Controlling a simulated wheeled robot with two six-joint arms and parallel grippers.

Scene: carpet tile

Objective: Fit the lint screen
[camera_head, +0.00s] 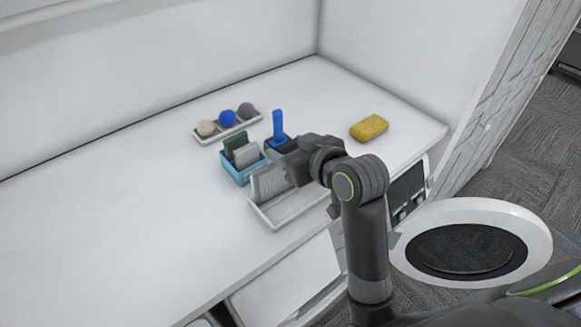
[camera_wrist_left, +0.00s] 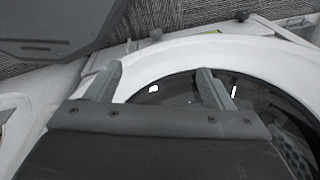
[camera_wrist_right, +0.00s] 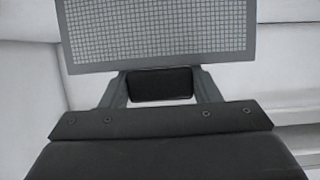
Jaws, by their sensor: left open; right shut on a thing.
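The lint screen is a grey frame with fine mesh; it fills the top of the right wrist view (camera_wrist_right: 155,30) and shows small in the head view (camera_head: 267,184). My right gripper (camera_wrist_right: 161,86) is shut on its black handle (camera_wrist_right: 160,84). In the head view the right gripper (camera_head: 288,165) holds the screen upright over a shallow white tray (camera_head: 290,208); I cannot tell whether they touch. My left gripper (camera_wrist_left: 160,72) is open and empty in the left wrist view, in front of a white door ring (camera_wrist_left: 175,45) with dark glass. It is not visible in the head view.
The round door (camera_head: 535,245) stands open at the right, beside the white machine. On the white top are a blue caddy (camera_head: 240,178) with cards, a blue-handled tool (camera_head: 278,122), a tray of balls (camera_head: 240,128) and a yellow sponge (camera_head: 369,128). The left top is clear.

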